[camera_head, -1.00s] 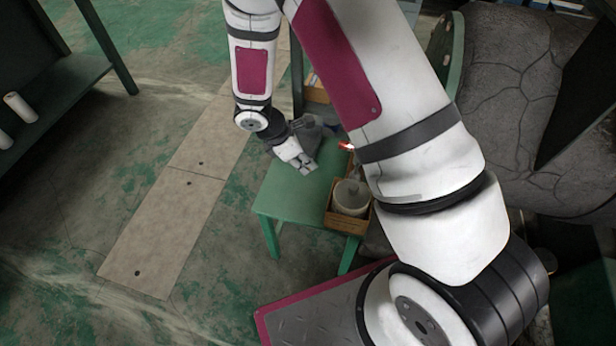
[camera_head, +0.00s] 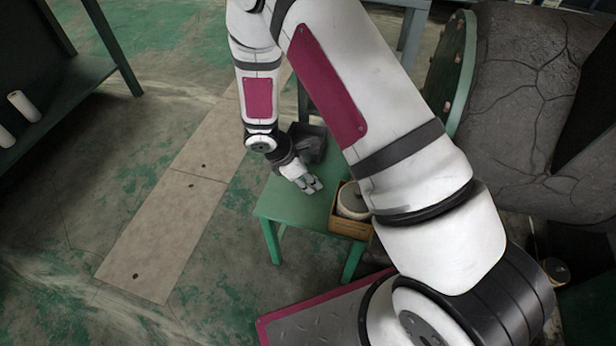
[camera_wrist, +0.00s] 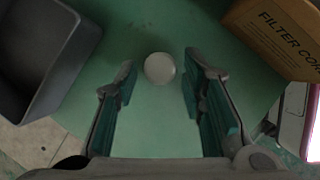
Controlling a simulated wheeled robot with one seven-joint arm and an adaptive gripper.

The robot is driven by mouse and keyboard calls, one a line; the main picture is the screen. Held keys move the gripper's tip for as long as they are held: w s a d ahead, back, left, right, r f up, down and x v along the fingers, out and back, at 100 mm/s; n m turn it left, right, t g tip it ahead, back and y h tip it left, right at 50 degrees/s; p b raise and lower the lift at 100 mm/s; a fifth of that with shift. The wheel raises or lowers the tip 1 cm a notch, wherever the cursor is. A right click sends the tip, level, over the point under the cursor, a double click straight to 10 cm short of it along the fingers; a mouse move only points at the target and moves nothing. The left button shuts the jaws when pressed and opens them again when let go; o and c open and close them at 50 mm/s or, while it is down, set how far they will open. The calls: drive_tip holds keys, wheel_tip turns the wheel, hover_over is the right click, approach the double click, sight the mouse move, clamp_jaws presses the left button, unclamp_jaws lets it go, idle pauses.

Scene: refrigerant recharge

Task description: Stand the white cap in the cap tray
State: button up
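The white cap (camera_wrist: 160,68) shows in the wrist view as a small pale disc on the green table (camera_wrist: 150,113). My gripper (camera_wrist: 159,82) is open, its two teal-padded fingers to the left and right of the cap with a gap on each side. I cannot tell how high the fingertips are above the table. In the head view my gripper (camera_head: 312,185) points down over the table, and the cap is hidden there. A dark grey open tray (camera_wrist: 72,62), perhaps the cap tray, is left of the gripper; it also shows behind it in the head view (camera_head: 314,142).
A cardboard box (camera_wrist: 280,35) with "FILTER CO..." lettering stands right of the fingers. In the head view it (camera_head: 347,228) holds a white round item (camera_head: 350,203). Green table surface is bare around the cap.

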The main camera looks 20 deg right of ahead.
drive_tip(key=shift+r, duration=0.1)
drive_tip(key=p+v, duration=0.4)
drive_tip(key=v, duration=0.8)
